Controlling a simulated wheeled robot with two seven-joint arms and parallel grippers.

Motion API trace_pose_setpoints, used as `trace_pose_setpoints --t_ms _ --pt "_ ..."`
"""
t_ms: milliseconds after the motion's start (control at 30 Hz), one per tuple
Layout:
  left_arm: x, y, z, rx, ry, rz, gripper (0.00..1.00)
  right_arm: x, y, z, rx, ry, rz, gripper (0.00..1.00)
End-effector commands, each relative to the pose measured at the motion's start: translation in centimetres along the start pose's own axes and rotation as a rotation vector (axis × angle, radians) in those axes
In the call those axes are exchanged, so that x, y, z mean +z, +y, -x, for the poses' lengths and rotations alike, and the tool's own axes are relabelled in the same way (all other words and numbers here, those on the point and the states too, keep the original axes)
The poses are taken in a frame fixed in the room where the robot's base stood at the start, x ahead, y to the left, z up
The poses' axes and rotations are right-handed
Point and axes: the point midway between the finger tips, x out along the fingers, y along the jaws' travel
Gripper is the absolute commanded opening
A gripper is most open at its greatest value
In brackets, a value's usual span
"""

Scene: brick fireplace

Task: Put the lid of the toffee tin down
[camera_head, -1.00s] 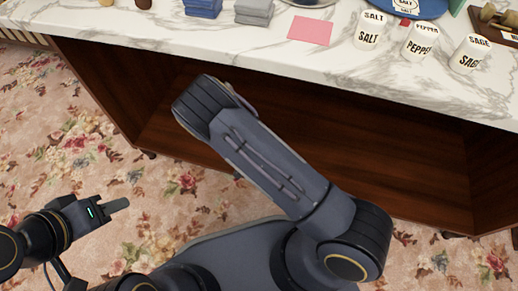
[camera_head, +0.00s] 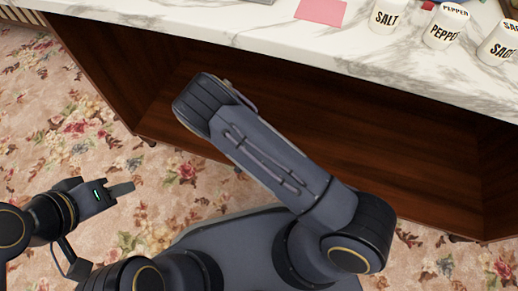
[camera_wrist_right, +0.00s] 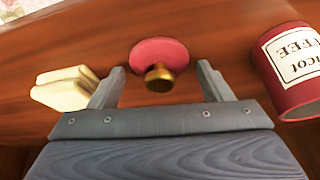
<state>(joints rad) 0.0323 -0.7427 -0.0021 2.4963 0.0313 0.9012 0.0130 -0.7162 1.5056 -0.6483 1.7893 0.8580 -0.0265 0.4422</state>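In the right wrist view a round red lid with a brass knob (camera_wrist_right: 160,53) shows on or just above a brown wooden surface, between and beyond the fingertips. My right gripper (camera_wrist_right: 160,85) is open; its two fingers stand wide apart on either side of the knob, and I see no contact. A red tin (camera_wrist_right: 293,88) with a cream label, upside down in the view and partly cut off, is at the right; "FFEE" is readable. My left gripper (camera_head: 122,188) is in the head view at the lower left, over the carpet, seen edge-on. The right gripper is hidden in the head view.
A cream block-like item (camera_wrist_right: 64,88) lies left of the right gripper. The marble counter (camera_head: 215,25) carries a pink square (camera_head: 320,11) and canisters for salt (camera_head: 386,15), pepper (camera_head: 446,27) and sage (camera_head: 498,42). Its dark wooden front is below.

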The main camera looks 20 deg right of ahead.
Motion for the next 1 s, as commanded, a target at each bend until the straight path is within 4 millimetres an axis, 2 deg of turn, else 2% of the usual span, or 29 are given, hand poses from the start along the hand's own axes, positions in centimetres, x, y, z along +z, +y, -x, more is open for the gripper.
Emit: trace_pose_setpoints --t_ms 267,400,467,800,1000 --pt "0.0 0.0 0.0 0.0 0.0 0.0 0.36 0.0 0.0 0.0 0.0 0.0 0.0 0.77" --pt "-0.3 0.2 0.5 0.0 0.0 0.0 0.36 -0.2 -0.1 0.9 -0.001 0.0 0.001 0.77" --pt "-0.5 0.4 0.9 0.0 0.0 0.0 0.36 -0.3 -0.1 1.8 -0.002 0.0 0.001 0.77" --pt "-1.9 1.8 3.8 0.0 0.0 0.0 0.36 -0.3 -0.1 9.1 -0.002 0.001 0.004 0.77" --pt "-2.4 2.2 4.7 0.0 0.0 0.0 0.36 -0.2 0.0 11.7 -0.001 0.0 0.003 0.77"
